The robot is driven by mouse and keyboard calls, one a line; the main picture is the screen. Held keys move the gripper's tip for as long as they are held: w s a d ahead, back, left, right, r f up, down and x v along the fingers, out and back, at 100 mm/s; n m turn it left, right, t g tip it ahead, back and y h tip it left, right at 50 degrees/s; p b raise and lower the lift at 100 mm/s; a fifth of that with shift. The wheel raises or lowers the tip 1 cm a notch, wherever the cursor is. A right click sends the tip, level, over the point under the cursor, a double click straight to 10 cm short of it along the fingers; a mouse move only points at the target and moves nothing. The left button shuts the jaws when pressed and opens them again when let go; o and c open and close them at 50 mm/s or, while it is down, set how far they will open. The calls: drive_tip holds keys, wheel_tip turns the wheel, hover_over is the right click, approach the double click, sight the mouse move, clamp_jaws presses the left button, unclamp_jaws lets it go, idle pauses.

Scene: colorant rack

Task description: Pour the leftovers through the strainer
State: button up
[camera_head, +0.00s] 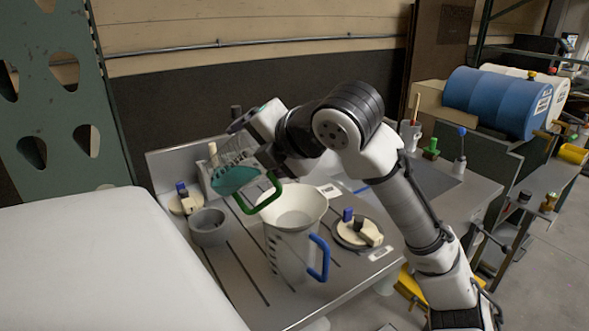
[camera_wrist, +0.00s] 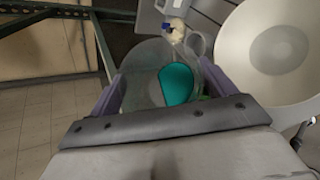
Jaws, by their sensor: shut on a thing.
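My gripper (camera_head: 272,157) is shut on a clear jug (camera_head: 213,166) with a green handle (camera_head: 263,194). Teal leftovers (camera_head: 233,179) show inside it. In the wrist view the purple fingers of my gripper (camera_wrist: 162,85) flank the jug, and the teal leftovers (camera_wrist: 176,84) show through it. The jug is held up, left of the white strainer (camera_head: 297,203). The strainer sits in the mouth of a tall white pitcher (camera_head: 288,256) with a blue handle. The strainer's grey centre shows no teal in the wrist view (camera_wrist: 272,48). The exact finger contact is hidden in the head view.
A grey bowl (camera_head: 208,229) stands left of the pitcher. A round plate with small blue, black and cream pieces (camera_head: 358,232) stands to its right. A similar small plate (camera_head: 184,201) is at the back left. A blue barrel (camera_head: 498,101) lies far right.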

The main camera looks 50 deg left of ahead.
drive_tip(key=shift+w+d+r+m+g+y+b, duration=0.2)
drive_tip(key=shift+m+g+y+b, duration=0.25)
drive_tip(key=shift+b, duration=0.4)
idle(0.4)
drive_tip(key=shift+w+d+f+m+g+y+b, duration=0.1)
drive_tip(key=shift+w+f+m+g+y+b, duration=0.2)
drive_tip(key=shift+b, duration=0.35)
drive_tip(key=shift+w+f+m+g+y+b, duration=0.15)
drive_tip(key=shift+f+y+b, duration=0.2)
drive_tip(key=shift+b, duration=0.3)
drive_tip(key=shift+w+d+f+m+g+y+b, duration=0.4)
drive_tip(key=shift+w+d+f+m+y+b, duration=0.15)
drive_tip(key=shift+w+b, duration=0.35)
idle(1.6)
drive_tip(key=shift+w+d+m+y+b, duration=0.1)
drive_tip(key=shift+d+m+y+b, duration=0.05)
drive_tip(key=shift+m+y+b, duration=0.3)
idle(1.2)
